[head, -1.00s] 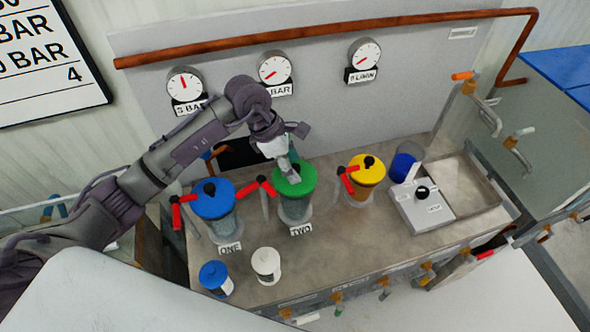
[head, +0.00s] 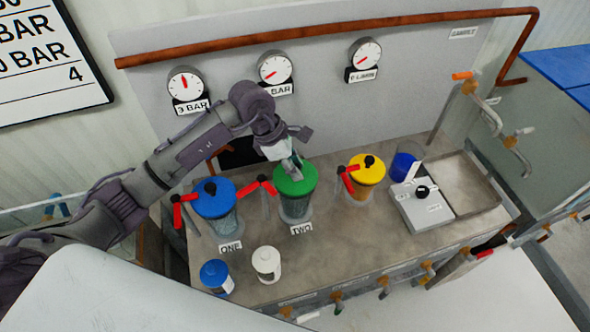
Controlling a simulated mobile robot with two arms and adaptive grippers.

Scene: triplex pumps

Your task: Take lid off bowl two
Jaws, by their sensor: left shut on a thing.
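Bowl two (head: 296,207) is a clear bowl behind the label "TWO", in the middle of the bench in the head view. Its green lid (head: 302,184) sits on top, level or nearly so. My left gripper (head: 294,168) comes down from above and is shut on the middle of the green lid, where its fingers cover the knob. I cannot see a clear gap between lid and bowl. A red handle (head: 268,186) stands at the lid's left side. My right gripper is not in view.
Bowl one with a blue lid (head: 222,200) stands left, and a bowl with a yellow lid (head: 366,174) stands right. A white canister (head: 266,263) and a blue-topped canister (head: 215,275) stand in front. A grey box (head: 420,208) and a basin (head: 465,190) lie right.

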